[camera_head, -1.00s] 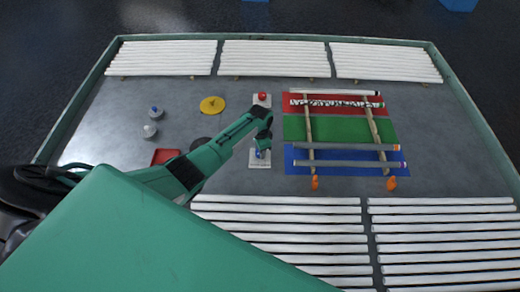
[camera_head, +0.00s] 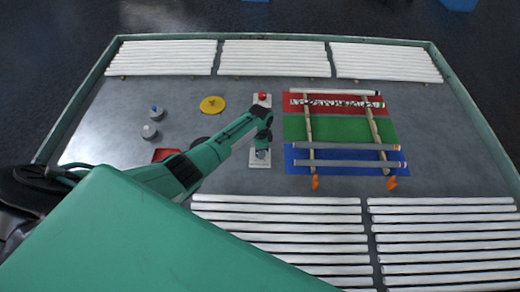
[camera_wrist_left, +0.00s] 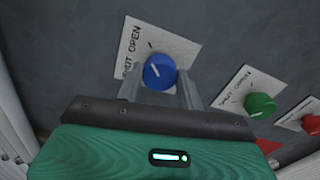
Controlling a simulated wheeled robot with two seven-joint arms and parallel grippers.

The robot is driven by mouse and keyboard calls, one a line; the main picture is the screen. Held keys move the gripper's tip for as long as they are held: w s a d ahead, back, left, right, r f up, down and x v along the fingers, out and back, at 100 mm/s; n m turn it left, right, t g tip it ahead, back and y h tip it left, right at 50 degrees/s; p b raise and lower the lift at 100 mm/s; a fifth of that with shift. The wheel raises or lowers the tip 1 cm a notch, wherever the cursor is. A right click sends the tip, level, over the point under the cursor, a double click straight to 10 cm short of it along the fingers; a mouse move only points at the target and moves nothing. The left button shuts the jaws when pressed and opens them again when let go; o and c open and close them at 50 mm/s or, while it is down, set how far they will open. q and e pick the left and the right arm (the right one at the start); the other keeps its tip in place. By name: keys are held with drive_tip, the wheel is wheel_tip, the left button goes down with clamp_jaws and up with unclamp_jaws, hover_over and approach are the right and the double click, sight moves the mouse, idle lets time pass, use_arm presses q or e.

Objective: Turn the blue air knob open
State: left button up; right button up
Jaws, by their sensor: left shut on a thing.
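The blue air knob (camera_wrist_left: 159,72) shows in the left wrist view on a white plate (camera_wrist_left: 182,43) marked SHUT and OPEN. A short white line on its face slants toward the lettered side of the plate. My left gripper (camera_wrist_left: 159,88) has one finger on each side of the knob and is shut on it. In the head view my left gripper (camera_head: 262,145) is over the front white plate (camera_head: 260,164) and mostly hides the knob. My right gripper is not in view.
A green knob (camera_wrist_left: 260,104) and a red knob (camera_wrist_left: 312,123) stand on their own plates beside the blue one. Grey rods lie over red, green and blue mats (camera_head: 350,166) to the right. White tubes (camera_head: 280,226) lie in rows along the front.

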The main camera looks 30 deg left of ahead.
use_arm(q)
drive_tip(key=o, duration=1)
wheel_tip(320, 180, up, 14)
drive_tip(key=shift+f+b, duration=0.1)
drive_tip(key=shift+b, duration=1.1)
